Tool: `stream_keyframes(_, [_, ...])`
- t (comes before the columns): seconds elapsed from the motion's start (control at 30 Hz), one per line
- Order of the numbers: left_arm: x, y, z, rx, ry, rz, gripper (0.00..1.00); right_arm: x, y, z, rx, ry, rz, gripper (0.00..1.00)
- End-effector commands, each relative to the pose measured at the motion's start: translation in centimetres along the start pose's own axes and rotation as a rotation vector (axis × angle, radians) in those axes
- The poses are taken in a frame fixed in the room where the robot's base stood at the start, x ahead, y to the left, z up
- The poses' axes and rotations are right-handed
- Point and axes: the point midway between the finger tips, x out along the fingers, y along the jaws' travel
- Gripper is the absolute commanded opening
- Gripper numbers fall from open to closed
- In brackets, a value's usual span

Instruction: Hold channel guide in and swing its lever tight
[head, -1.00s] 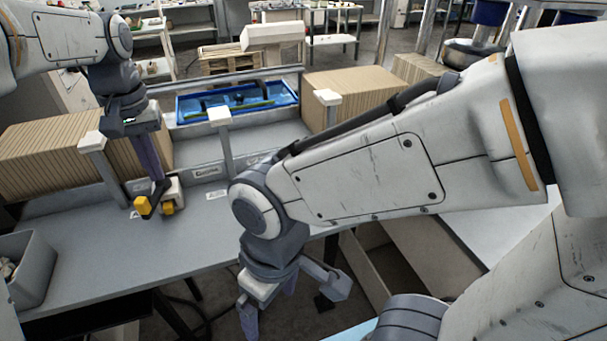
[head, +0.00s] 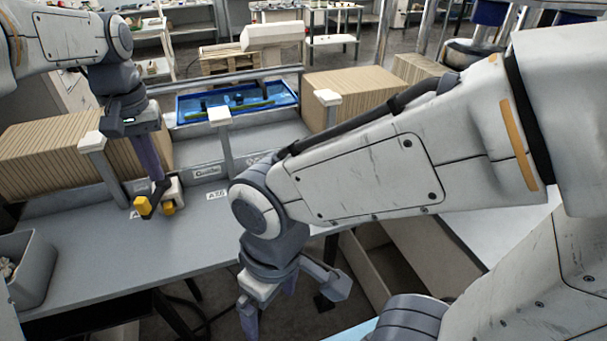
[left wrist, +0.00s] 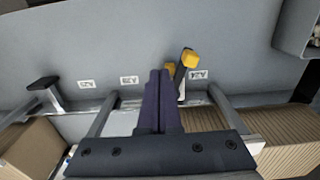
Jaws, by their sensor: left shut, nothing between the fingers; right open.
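The channel guide (head: 177,190) is a small pale block on the grey bench, at the foot of a post below the left cardboard stack. Its dark lever has a yellow knob (head: 142,206) at the end, pointing towards the bench front; a second yellow part (head: 168,208) sits beside it. In the left wrist view the yellow knob (left wrist: 190,59) shows just right of my fingers, which hide most of the guide. My left gripper (head: 158,180) is shut and empty, its tips down at the guide; contact cannot be told. My right gripper (head: 292,302) is open and empty, off the bench front.
Cardboard stacks (head: 60,150) stand behind the bench (head: 100,255), between white-capped posts (head: 220,118). A blue tray (head: 185,117) lies at the back. A grey bin (head: 35,270) is at the bench's left end. The bench front is clear. Several label plates line the bench.

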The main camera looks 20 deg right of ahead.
Motion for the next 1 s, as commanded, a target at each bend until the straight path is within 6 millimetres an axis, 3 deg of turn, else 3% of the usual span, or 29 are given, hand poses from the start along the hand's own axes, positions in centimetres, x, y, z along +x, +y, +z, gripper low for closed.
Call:
stream_keyframes(0.27, [-0.2,0.0,0.0,0.0,0.0,0.0,0.0,-0.2,0.0,0.0,0.0,0.0,0.0,0.97])
stream_keyframes(1.0, [-6.0,0.0,1.2,0.0,0.0,0.0,0.0,-5.2,-0.4,-0.3,-0.009,0.0,0.0,0.97])
